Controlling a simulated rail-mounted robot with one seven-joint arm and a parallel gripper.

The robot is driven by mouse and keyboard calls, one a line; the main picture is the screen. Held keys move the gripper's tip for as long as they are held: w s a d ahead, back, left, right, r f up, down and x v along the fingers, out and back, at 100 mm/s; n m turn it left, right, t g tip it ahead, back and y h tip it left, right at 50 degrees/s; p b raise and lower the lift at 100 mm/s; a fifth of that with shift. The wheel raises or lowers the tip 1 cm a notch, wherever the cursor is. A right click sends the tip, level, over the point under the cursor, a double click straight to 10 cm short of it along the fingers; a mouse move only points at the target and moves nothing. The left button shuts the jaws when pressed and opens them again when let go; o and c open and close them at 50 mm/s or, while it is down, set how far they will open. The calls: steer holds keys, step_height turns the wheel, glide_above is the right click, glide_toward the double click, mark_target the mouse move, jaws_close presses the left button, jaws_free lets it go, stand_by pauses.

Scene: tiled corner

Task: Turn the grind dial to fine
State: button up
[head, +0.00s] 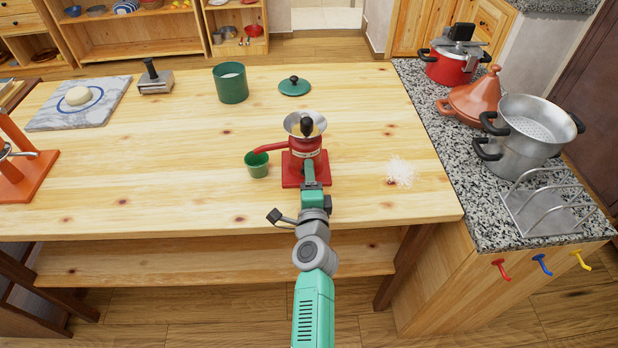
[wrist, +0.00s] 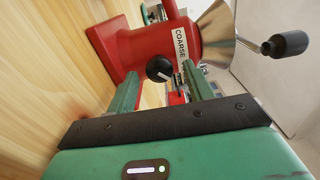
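The red grinder (head: 304,152) stands on its red base on the wooden table, with a silver hopper and a black-knobbed crank on top. In the wrist view its body (wrist: 150,45) appears tilted and bears a white label (wrist: 180,42) reading COARSE. The round black grind dial (wrist: 159,68) has a small white mark, seemingly toward its lower right in that view. My gripper (wrist: 161,73) is open, its two green fingers apart on either side of the dial; I cannot tell whether they touch it. In the head view my gripper (head: 309,168) is at the grinder's near side, hiding the dial.
A green cup (head: 257,164) sits under the grinder's red spout. A white shredded pile (head: 400,173) lies to the right. A green canister (head: 230,83) and green lid (head: 294,86) stand behind. The table's near middle is mostly clear.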

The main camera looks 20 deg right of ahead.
steer(key=shift+s, duration=0.1)
steer(key=p+v, duration=0.4)
steer(key=v, duration=0.3)
steer(key=shift+r+p, duration=0.15)
steer(key=shift+p, duration=0.2)
steer(key=shift+s+a, duration=0.1)
steer(key=shift+s, duration=0.2)
